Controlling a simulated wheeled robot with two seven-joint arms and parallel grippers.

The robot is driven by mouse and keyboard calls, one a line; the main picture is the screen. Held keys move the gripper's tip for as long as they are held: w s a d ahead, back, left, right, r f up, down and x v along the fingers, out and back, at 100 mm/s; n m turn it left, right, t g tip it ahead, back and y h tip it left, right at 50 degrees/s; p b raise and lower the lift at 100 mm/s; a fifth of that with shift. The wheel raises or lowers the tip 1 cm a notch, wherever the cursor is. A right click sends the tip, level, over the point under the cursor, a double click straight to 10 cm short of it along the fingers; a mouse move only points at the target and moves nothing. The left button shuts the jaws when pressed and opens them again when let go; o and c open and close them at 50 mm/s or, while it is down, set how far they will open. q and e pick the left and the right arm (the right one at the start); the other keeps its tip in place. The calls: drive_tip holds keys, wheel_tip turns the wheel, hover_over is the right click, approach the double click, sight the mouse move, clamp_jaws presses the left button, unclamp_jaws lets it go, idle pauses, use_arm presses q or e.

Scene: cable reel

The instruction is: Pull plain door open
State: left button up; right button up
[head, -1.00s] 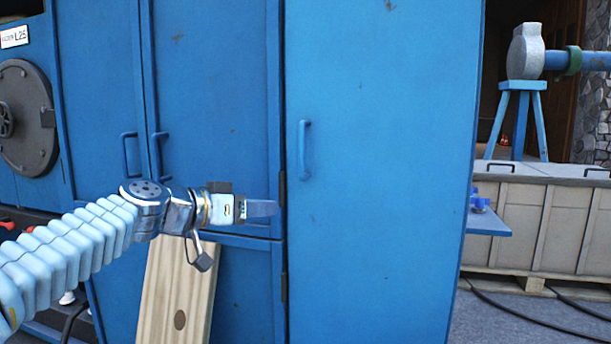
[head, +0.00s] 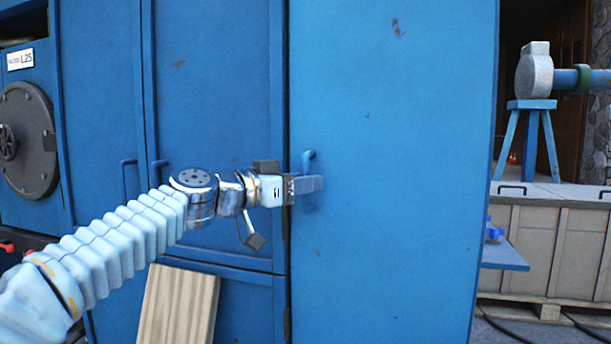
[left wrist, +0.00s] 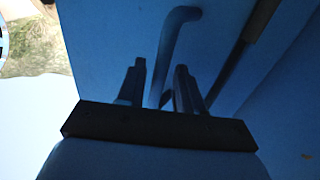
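The plain door (head: 400,190) is a tall, flat blue panel right of the cabinet's other doors, and it looks shut. Its blue bar handle (head: 308,157) is near the left edge; only the upper end shows in the head view, the rest hidden behind my left gripper (head: 308,185). In the left wrist view the handle (left wrist: 176,38) runs down to the space between the two dark fingers of my left gripper (left wrist: 160,85). The fingers stand apart, and I see no clear grip on the bar. My right gripper is out of view.
Two other blue doors with handles (head: 127,175) are to the left. A wooden board (head: 180,305) leans against the cabinet below my left arm. A small blue shelf (head: 506,257) sticks out at the right, before a beige crate (head: 575,250).

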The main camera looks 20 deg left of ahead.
use_arm(q)
drive_tip(key=shift+w+d, duration=0.25)
drive_tip(key=shift+w, duration=0.05)
clamp_jaws()
